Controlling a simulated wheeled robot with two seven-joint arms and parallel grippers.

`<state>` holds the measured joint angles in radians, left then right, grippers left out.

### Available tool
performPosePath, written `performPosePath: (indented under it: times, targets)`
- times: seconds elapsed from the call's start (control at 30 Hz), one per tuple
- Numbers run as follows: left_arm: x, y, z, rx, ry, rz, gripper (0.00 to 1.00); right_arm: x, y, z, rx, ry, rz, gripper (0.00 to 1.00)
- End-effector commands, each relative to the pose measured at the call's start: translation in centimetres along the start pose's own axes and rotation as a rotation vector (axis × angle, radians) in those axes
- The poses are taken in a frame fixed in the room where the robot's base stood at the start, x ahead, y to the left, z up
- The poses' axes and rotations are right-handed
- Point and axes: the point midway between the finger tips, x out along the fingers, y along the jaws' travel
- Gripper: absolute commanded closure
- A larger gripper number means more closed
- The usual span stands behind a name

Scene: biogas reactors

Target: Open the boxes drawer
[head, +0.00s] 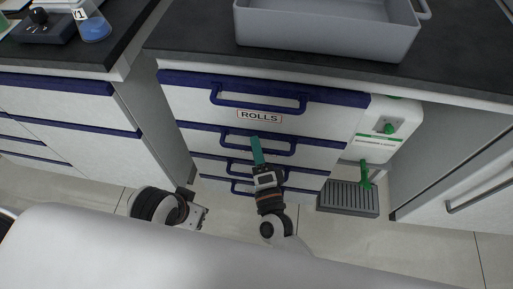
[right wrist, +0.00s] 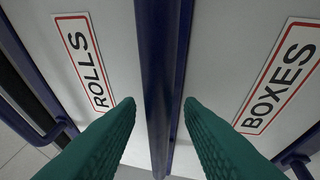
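The white cabinet has several drawers with dark blue top strips and blue handles. The top drawer (head: 200,103) is labelled ROLLS. The boxes drawer (head: 313,155) is just below it and looks shut; its BOXES label (right wrist: 277,76) shows in the right wrist view. The blue handle (head: 285,151) of the boxes drawer is partly behind my right gripper (head: 257,150). In the right wrist view its green fingers (right wrist: 160,103) are apart, on either side of a blue bar; no contact is clear. My left gripper (head: 201,214) is low, left of the drawers, its fingers unclear.
A grey tray (head: 320,48) stands on the dark countertop (head: 190,35) above. A white and green dispenser (head: 385,128) hangs right of the drawers, over a grey grated tray (head: 348,198). Another drawer cabinet (head: 75,125) stands at left. The tiled floor in front is open.

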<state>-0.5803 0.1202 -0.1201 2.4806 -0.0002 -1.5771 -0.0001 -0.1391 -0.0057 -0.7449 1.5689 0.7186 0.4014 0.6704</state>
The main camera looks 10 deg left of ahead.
Motion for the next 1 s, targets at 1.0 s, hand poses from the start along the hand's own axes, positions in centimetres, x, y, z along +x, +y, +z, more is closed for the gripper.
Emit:
performPosePath:
  times: [1.0]
  targets:
    - [-0.08,0.0,0.09,0.0,0.0,0.0,0.73,0.27,-0.03,0.0,0.0,0.0,-0.002,1.0]
